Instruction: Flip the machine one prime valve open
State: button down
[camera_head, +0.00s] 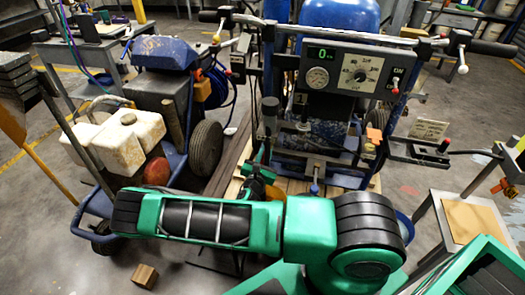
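Machine one is the blue line striper (345,14) at the centre, with a small "1" plate under its panel. Its control panel (340,72) has a green display reading 0, a round gauge, a dial and a red-tipped toggle. Its prime valve cannot be picked out surely. Small orange and red parts (374,136) show low on the machine's right side, and a blue knob (314,190) low at its front. My green arm crosses the foreground and covers the machine's lower front. Green and dark parts, possibly my gripper (262,172), show behind the forearm; the fingers are not clear.
A second striper with a white tank (120,140) stands at the left. A wooden block (145,276) lies on the floor. Handlebars (340,36) span the machine's top.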

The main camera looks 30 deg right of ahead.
jog(key=shift+s+d+f+n, duration=0.1)
jog(key=shift+s+d+n, duration=0.1)
jog(key=shift+n, duration=0.45)
jog(key=shift+s+d+f+n, duration=0.1)
jog(key=shift+s+n, duration=0.1)
jog(key=shift+n, duration=0.45)
jog(key=c, duration=2)
grip_release()
jog(key=v, duration=1)
jog(key=shift+s+a, duration=0.25)
jog(key=shift+r, duration=0.1)
